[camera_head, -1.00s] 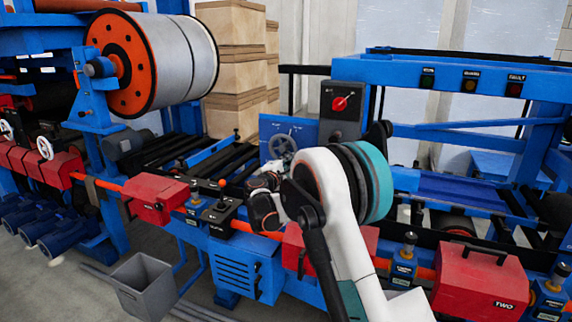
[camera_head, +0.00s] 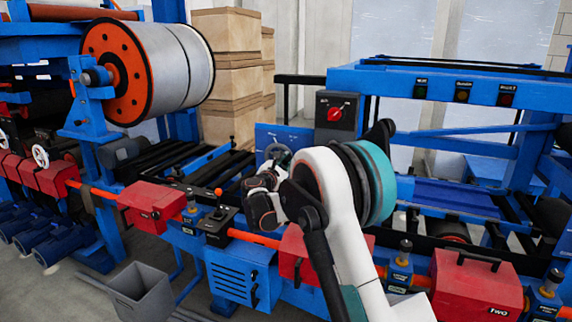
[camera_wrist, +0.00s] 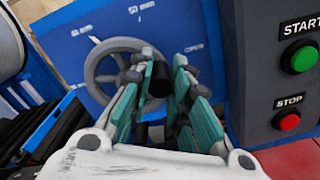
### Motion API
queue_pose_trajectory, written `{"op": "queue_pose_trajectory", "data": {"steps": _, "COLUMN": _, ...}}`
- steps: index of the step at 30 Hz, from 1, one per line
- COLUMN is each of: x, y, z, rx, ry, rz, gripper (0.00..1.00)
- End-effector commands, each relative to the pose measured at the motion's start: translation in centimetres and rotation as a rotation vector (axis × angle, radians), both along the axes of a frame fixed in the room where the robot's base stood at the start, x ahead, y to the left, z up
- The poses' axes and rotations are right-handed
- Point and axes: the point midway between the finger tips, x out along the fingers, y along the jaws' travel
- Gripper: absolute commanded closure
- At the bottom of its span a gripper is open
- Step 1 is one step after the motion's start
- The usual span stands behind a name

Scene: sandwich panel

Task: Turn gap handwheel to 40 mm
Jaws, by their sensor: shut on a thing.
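The grey gap handwheel (camera_wrist: 97,65) sits on a blue panel (camera_wrist: 205,25) with white scale marks around it, too small to read surely. Its black handle knob (camera_wrist: 160,80) is at the wheel's right side in the wrist view. My gripper (camera_wrist: 162,72) has its teal-sided fingers on both sides of this knob, shut on it. In the head view the handwheel (camera_head: 278,153) is partly covered by my gripper (camera_head: 268,172). The wheel's lower right part is hidden behind the fingers in the wrist view.
A grey box with a green START button (camera_wrist: 301,57) and a red STOP button (camera_wrist: 288,121) stands close right of my gripper. A red rotary switch (camera_head: 335,114) is above right. Black rollers (camera_head: 185,160) lie left. A joystick box (camera_head: 218,222) sits below left.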

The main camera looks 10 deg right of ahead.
Motion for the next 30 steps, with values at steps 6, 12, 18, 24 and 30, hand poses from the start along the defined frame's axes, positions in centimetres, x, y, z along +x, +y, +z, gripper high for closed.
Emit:
{"op": "queue_pose_trajectory", "data": {"steps": 6, "x": 0.06, "y": 0.10, "z": 0.19, "rx": -0.022, "ry": 0.014, "rz": 0.002, "gripper": 1.00}}
{"op": "queue_pose_trajectory", "data": {"steps": 12, "x": 0.07, "y": 0.11, "z": 0.19, "rx": -0.023, "ry": 0.016, "rz": 0.002, "gripper": 1.00}}
{"op": "queue_pose_trajectory", "data": {"steps": 18, "x": 0.07, "y": 0.13, "z": 0.17, "rx": -0.022, "ry": 0.016, "rz": 0.002, "gripper": 0.71}}
{"op": "queue_pose_trajectory", "data": {"steps": 24, "x": 0.05, "y": 0.10, "z": 0.13, "rx": -0.021, "ry": 0.016, "rz": 0.001, "gripper": 0.61}}
{"op": "queue_pose_trajectory", "data": {"steps": 30, "x": -0.05, "y": 0.17, "z": 0.13, "rx": -0.021, "ry": 0.016, "rz": 0.001, "gripper": 0.61}}
